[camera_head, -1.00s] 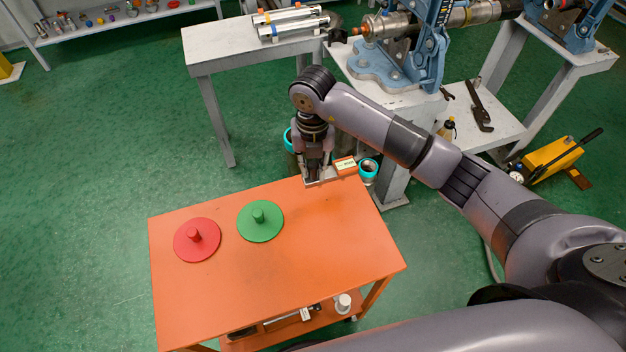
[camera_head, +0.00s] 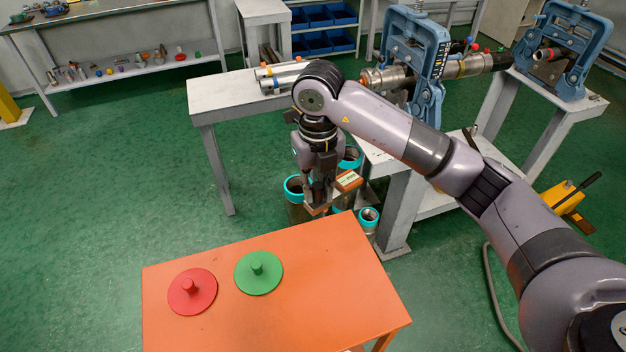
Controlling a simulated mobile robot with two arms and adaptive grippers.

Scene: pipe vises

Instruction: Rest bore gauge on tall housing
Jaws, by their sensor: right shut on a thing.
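My right gripper (camera_head: 319,192) points down just past the back edge of the orange table. It is shut on the bore gauge, an orange and grey bar-like piece with a pale label (camera_head: 348,181), and holds it about level. Several metal cylinders with cyan rims stand behind the table, partly hidden by gripper and gauge: one at left (camera_head: 296,207), one behind (camera_head: 351,158), one at right (camera_head: 368,224). I cannot tell surely which is the tall housing. The gauge overlaps them in view; contact is not visible. My left gripper is not in view.
The orange table (camera_head: 310,300) carries a red disc (camera_head: 192,292) and a green disc (camera_head: 258,273), each with a knob. A grey bench (camera_head: 225,100) stands behind, with a blue pipe vise (camera_head: 428,55) to its right. Green floor is clear at left.

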